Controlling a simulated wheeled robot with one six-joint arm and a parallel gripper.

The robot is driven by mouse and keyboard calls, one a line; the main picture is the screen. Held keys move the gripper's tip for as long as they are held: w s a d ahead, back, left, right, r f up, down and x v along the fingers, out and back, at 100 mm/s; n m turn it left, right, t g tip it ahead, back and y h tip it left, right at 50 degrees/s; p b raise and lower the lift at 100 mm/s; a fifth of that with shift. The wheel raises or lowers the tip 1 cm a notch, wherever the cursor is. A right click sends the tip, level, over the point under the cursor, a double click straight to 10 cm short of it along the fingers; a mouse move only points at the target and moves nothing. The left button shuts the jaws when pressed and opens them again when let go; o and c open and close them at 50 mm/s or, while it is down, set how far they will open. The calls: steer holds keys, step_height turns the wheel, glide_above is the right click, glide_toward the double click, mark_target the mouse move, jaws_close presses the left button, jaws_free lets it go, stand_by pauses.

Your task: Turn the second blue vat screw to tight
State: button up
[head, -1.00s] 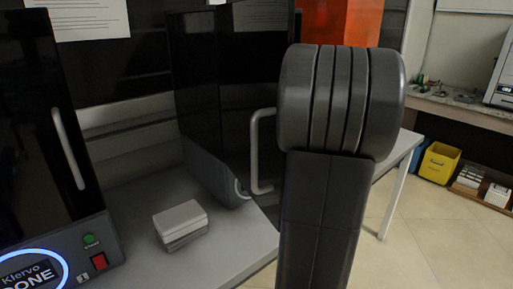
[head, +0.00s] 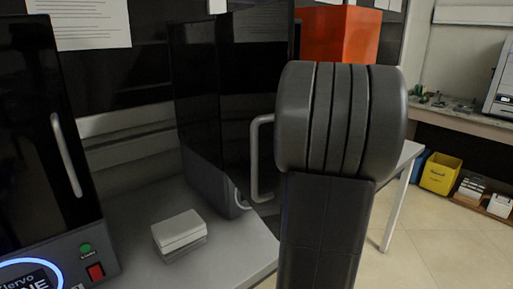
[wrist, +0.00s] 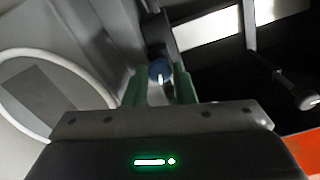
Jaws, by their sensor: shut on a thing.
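In the wrist view, a small round blue screw (wrist: 158,68) shows between the green fingers of my gripper (wrist: 160,84). The gripper is shut on it. Which of the vat screws it is, and how far it is turned, I cannot tell. In the head view, my own arm hides the gripper and the screw. The black machine (head: 215,100) with a handle (head: 256,160) stands behind the arm.
A second black machine (head: 45,130) with a lit ring and red switch stands at left. A white box stack (head: 178,232) lies on the grey table (head: 235,262). An orange box (head: 342,34) is at the back. A yellow bin (head: 440,175) is on the floor at right.

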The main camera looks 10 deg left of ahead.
steer(key=m+p, duration=0.1)
steer(key=m, duration=0.2)
steer(key=shift+r+m, duration=0.1)
steer(key=shift+m, duration=0.3)
steer(key=m+p, duration=0.2)
steer(key=m, duration=0.1)
steer(key=shift+m+p, duration=0.3)
steer(key=m+p, duration=0.2)
steer(key=m, duration=0.2)
steer(key=shift+p, duration=0.35)
steer(key=shift+m+p, duration=0.5)
steer(key=shift+m, duration=0.2)
steer(key=shift+f, duration=0.2)
steer(key=o, duration=0.9)
steer(key=shift+o, duration=0.2)
steer(key=shift+d, duration=0.1)
steer(key=v, duration=1.3)
steer(key=shift+s+d, duration=0.2)
steer(key=shift+s, duration=0.1)
